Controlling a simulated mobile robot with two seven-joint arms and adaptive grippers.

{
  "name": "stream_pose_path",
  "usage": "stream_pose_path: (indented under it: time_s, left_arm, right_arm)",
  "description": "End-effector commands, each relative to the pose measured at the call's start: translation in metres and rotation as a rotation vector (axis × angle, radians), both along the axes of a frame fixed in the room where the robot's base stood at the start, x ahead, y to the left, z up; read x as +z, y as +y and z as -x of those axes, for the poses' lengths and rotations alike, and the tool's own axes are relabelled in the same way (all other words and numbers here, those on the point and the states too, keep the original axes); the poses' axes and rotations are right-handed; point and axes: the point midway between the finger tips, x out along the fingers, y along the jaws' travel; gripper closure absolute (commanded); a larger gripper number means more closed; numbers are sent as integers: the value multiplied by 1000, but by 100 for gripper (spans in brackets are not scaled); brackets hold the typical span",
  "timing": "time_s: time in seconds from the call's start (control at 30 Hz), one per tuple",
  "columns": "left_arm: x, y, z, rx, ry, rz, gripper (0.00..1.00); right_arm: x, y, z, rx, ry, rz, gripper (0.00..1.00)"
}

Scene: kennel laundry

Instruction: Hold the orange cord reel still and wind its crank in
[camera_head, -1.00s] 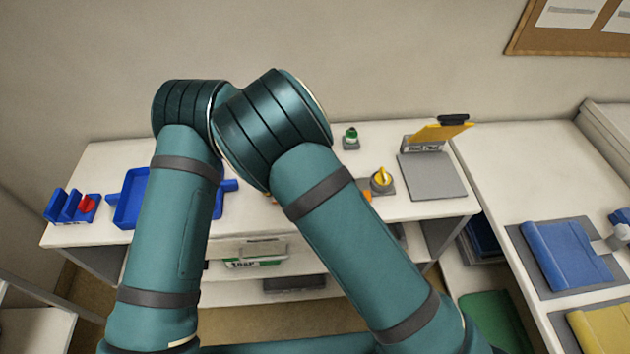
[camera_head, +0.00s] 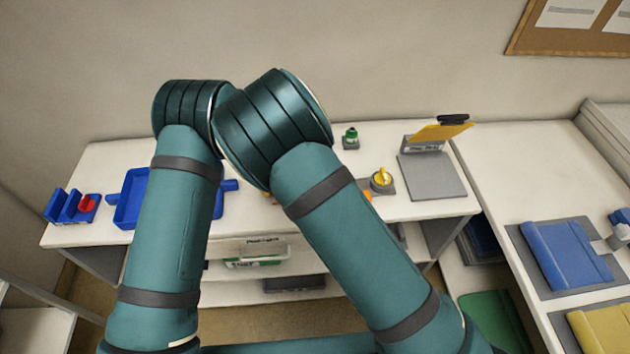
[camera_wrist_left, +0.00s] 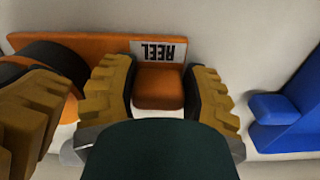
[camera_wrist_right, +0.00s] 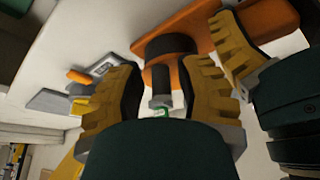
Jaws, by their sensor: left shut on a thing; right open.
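The orange cord reel (camera_wrist_left: 95,45) carries a white REEL label (camera_wrist_left: 158,51) in the left wrist view. My left gripper (camera_wrist_left: 160,78) is shut on the reel's orange block (camera_wrist_left: 158,100) below that label. The reel's dark drum (camera_wrist_left: 58,58) is to the left, partly behind one finger of my right gripper. In the right wrist view, the orange reel body (camera_wrist_right: 195,30) and its dark drum (camera_wrist_right: 170,46) show. My right gripper (camera_wrist_right: 160,82) is open, with its fingers on either side of the dark crank handle (camera_wrist_right: 161,84); contact is unclear. In the head view my arms hide most of the reel.
A blue tray (camera_head: 125,213) and a blue holder with a red part (camera_head: 62,207) are left on the bench. A yellow knob (camera_head: 382,178), a green-topped item (camera_head: 350,137) and a grey plate with a yellow flap (camera_head: 432,178) are right. The two grippers are close together.

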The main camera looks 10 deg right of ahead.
Motion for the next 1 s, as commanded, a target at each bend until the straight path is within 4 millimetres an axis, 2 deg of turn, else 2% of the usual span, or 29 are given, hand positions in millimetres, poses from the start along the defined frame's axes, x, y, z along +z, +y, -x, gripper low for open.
stream_pose_path:
  time_s: [0.17, 1.0]
  left_arm:
    - [0, 1, 0, 2, 0, -1, 95]
    - [0, 2, 0, 2, 0, -2, 95]
  right_arm:
    - [6, 1, 2, 0, 0, 1, 66]
    - [62, 11, 23, 0, 0, 1, 66]
